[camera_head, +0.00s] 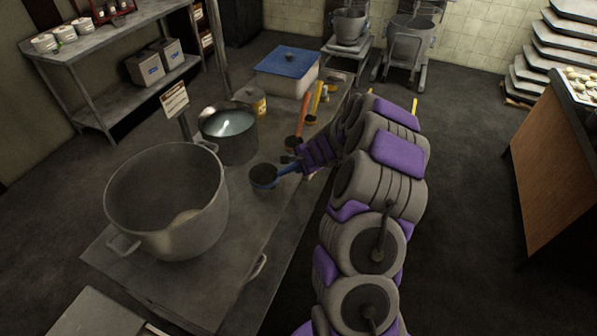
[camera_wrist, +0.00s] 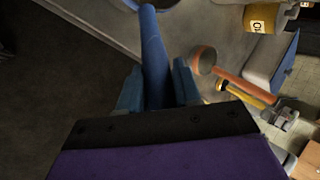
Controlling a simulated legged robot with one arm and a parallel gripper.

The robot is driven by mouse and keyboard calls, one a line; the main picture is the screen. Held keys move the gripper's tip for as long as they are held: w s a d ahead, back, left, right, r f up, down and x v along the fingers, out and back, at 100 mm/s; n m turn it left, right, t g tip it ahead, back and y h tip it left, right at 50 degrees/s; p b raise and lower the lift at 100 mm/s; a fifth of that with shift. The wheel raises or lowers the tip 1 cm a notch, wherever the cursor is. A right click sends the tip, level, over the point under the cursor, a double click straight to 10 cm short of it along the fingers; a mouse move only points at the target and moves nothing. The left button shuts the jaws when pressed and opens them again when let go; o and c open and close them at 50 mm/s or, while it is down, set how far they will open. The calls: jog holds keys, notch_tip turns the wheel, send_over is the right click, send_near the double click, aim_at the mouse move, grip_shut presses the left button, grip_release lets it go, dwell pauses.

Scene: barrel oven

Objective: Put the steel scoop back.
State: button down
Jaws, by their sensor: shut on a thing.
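My gripper (camera_head: 290,165) is shut on the blue handle of a scoop (camera_head: 263,176), whose round dark bowl points left over the steel table (camera_head: 245,215). In the wrist view the blue handle (camera_wrist: 154,55) runs up between the two fingers of my gripper (camera_wrist: 157,88), and its bowl is mostly out of frame. The scoop's metal cannot be told clearly. It is just right of a large steel pot (camera_head: 130,205) and in front of a smaller pot (camera_head: 230,152) of pale liquid. Whether it touches the tabletop cannot be told.
An orange-handled tool (camera_head: 302,115) and a yellow-handled tool (camera_head: 315,100) lie by the table's right edge. Behind are a yellow-labelled can (camera_head: 250,101) and a blue-lidded bin (camera_head: 287,64). A small sign (camera_head: 174,99) stands behind the large pot. Floor is open to the right.

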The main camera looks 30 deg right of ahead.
notch_tip(320, 180, down, 4)
jog(key=shift+r+b, duration=0.1)
jog(key=shift+b, duration=0.6)
jog(key=c, duration=1)
grip_release()
jog(key=shift+o, duration=0.9)
jog(key=shift+d, duration=0.15)
jog(key=shift+o, duration=0.2)
jog(key=shift+d, duration=0.4)
jog(key=a+p+v, duration=0.1)
jog(key=p+v, duration=0.2)
jog(key=v, duration=0.9)
jog(key=s+a+r+n+g+y, duration=0.1)
jog(key=a+r+n+y, duration=0.2)
jog(key=a, duration=0.4)
jog(key=s+a+r+n, duration=0.1)
jog(key=a+r+n, duration=0.2)
jog(key=a+r, duration=0.35)
jog(key=s+a+r+n+g+y, duration=0.1)
jog(key=s+a+r+n+g, duration=0.3)
jog(key=s+a, duration=0.65)
jog(key=s+r+n+g+h, duration=0.1)
jog(key=s+n, duration=0.3)
jog(key=s, duration=0.8)
jog(key=s+r+n+g+h, duration=0.1)
jog(key=s+n+g+h, duration=0.2)
jog(key=s, duration=1)
jog(key=shift+d+r+n+h, duration=0.3)
jog(key=shift+d+r+n, duration=0.1)
jog(key=shift+n, duration=0.2)
